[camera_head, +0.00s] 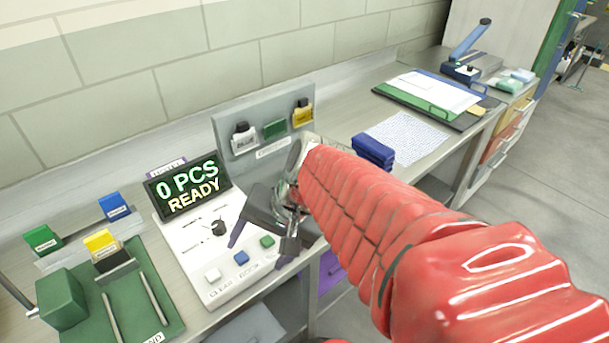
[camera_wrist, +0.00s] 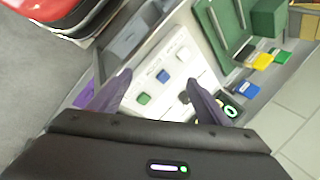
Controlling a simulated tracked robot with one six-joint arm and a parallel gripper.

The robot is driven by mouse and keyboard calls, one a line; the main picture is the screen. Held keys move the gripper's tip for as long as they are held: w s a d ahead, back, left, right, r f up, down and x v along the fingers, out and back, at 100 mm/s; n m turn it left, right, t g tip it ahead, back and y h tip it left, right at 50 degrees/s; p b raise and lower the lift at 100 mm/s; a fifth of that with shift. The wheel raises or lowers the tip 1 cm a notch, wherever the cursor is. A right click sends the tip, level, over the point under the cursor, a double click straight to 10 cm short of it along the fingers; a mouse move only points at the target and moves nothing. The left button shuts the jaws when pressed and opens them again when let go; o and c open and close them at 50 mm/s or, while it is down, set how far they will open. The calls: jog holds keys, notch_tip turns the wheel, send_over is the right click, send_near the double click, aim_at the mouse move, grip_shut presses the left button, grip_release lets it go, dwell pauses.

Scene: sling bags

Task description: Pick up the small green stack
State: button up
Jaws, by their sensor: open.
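A small green block with a white label (camera_head: 42,239), which looks like the small green stack, sits at the left of the bench beside a small blue one (camera_head: 114,206) and a small yellow one (camera_head: 101,242). In the wrist view, a small green piece (camera_wrist: 281,56) shows beside the yellow one (camera_wrist: 262,61). My gripper (camera_head: 261,248) is open and empty above the white button panel (camera_head: 205,262), well to the right of the small green block. In the wrist view its fingers (camera_wrist: 162,78) spread over the panel's buttons.
A larger green block (camera_head: 62,302) stands on a green tray (camera_head: 150,318) at the front left. A display reading "0 PCS READY" (camera_head: 188,187) stands behind the panel. A grey rack (camera_head: 238,160) holds bottles and a green piece. A dark blue stack (camera_head: 373,150) lies beyond my arm.

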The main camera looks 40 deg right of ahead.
jog(key=w+d+m, duration=0.1)
jog(key=m, duration=0.1)
jog(key=d+f+m+t+y, duration=0.1)
jog(key=d+m, duration=0.1)
jog(key=w+d+m, duration=0.1)
jog(key=m, duration=0.2)
jog(key=shift+w+d+f+t+y, duration=0.2)
jog(key=shift+w+d+t+y, duration=0.15)
jog(key=shift+t+y, duration=0.05)
jog(key=s+d+f+m+t+h, duration=0.1)
jog(key=d+m+t+h, duration=0.3)
jog(key=d+m, duration=1.4)
jog(key=d+t, duration=0.3)
jog(key=d, duration=0.4)
jog(key=shift+s+f+m+t+h, duration=0.15)
jog(key=shift+f+m+t+h, duration=0.15)
jog(key=shift+m+t+h, duration=0.1)
jog(key=shift+a, duration=0.1)
jog(key=shift+x, duration=4.35)
jog(key=shift+s+a, duration=0.1)
